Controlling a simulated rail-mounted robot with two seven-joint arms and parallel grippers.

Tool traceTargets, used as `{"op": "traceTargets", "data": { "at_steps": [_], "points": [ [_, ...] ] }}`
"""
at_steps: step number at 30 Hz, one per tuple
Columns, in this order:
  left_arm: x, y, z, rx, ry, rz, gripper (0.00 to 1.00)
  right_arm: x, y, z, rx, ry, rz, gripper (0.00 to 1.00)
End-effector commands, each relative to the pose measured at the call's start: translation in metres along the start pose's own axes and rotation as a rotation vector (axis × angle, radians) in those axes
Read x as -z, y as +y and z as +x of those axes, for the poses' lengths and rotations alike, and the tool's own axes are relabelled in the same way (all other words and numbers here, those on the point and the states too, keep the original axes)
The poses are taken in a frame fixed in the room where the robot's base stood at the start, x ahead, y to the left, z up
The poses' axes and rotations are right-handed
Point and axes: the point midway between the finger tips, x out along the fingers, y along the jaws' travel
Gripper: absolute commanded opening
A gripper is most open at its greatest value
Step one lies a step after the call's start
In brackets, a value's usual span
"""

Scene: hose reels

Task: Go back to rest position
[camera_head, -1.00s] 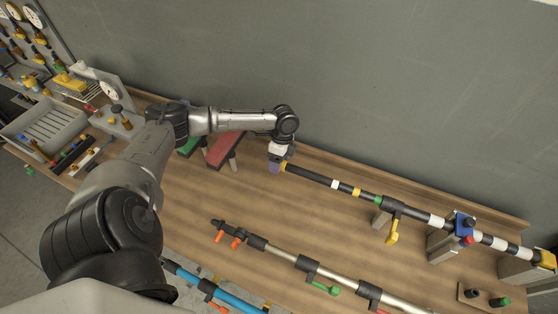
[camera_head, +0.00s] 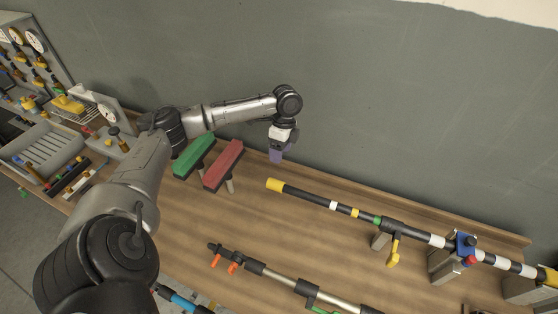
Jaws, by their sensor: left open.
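My left arm comes in from the left and reaches over the wooden bench. Its left gripper (camera_head: 277,153) hangs at the arm's end near the wall, above the back of the bench. It is open, with nothing seen in it. The yellow-tipped end of a black banded pole (camera_head: 315,199) lies below and in front of it, apart from the gripper. My right gripper is not in view.
A green block (camera_head: 194,156) and a red block (camera_head: 223,164) stand on supports left of the gripper. A metal pole (camera_head: 287,283) with orange and green handles lies at the front. A grey tray (camera_head: 47,151) sits far left.

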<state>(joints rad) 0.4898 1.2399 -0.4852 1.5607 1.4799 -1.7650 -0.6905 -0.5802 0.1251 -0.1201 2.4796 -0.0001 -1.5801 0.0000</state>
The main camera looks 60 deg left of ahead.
Motion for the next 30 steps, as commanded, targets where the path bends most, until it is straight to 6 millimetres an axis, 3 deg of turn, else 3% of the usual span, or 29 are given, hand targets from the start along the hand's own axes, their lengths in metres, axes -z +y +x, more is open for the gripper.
{"op": "traceTargets", "data": {
  "at_steps": [7, 30],
  "points": [
    [-0.0002, 0.0, -0.0093, 0.0, 0.001, -0.001, 0.67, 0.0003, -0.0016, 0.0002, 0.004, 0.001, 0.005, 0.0],
    [0.0001, -0.0002, -0.0089, 0.001, 0.002, -0.061, 0.67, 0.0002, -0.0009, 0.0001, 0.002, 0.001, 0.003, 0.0]
  ]
}}
